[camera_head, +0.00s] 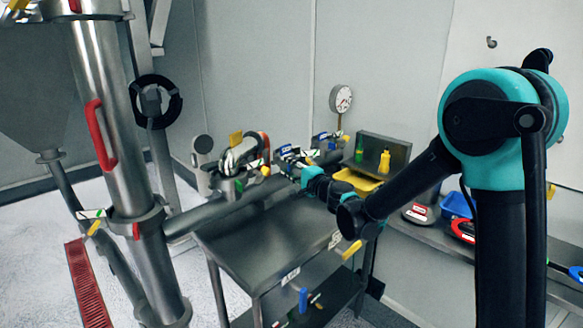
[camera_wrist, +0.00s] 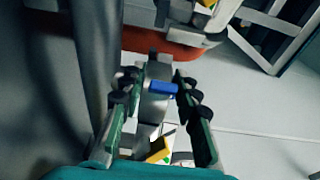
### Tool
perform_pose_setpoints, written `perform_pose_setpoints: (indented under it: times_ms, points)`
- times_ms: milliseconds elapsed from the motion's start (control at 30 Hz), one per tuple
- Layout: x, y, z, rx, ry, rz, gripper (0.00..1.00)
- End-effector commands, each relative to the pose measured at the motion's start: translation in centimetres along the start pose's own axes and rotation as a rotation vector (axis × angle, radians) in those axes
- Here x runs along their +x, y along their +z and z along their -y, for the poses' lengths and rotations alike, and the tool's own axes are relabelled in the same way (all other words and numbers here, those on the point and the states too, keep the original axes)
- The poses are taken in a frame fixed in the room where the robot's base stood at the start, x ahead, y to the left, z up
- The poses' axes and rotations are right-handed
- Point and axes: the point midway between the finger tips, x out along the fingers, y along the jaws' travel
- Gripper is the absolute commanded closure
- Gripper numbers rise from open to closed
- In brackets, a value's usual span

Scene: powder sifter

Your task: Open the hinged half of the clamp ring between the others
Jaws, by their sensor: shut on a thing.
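My gripper (camera_head: 303,170) is at the middle of the pipe-side fittings, at the clamp ring (camera_head: 288,152) with blue parts, which stands between a fitting with a yellow tab on the left and another blue-marked fitting on the right. In the wrist view, my gripper (camera_wrist: 157,82) has its two fingers on either side of a grey metal piece of the clamp ring (camera_wrist: 155,72) with a blue bar, and is shut on it. A yellow piece shows lower down between the fingers. My arm and fingers hide part of the ring, and I cannot tell how far its hinged half is swung.
The left fitting (camera_head: 240,158) and right fitting (camera_head: 327,141) stand close on both sides. A steel table (camera_head: 255,245) is below. A yellow tray (camera_head: 357,182) and a dial gauge (camera_head: 340,98) are behind. A large steel column (camera_head: 110,110) stands at left.

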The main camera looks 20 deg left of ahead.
Motion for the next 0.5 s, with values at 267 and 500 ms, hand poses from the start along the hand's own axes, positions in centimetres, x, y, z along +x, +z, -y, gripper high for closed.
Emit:
perform_pose_setpoints:
  times_ms: [267, 500]
  points:
    - [0.2, 1.9, 0.2, 0.004, -0.002, 0.014, 1.0]
    - [0.6, 3.3, 0.2, 0.003, -0.001, -0.135, 1.0]
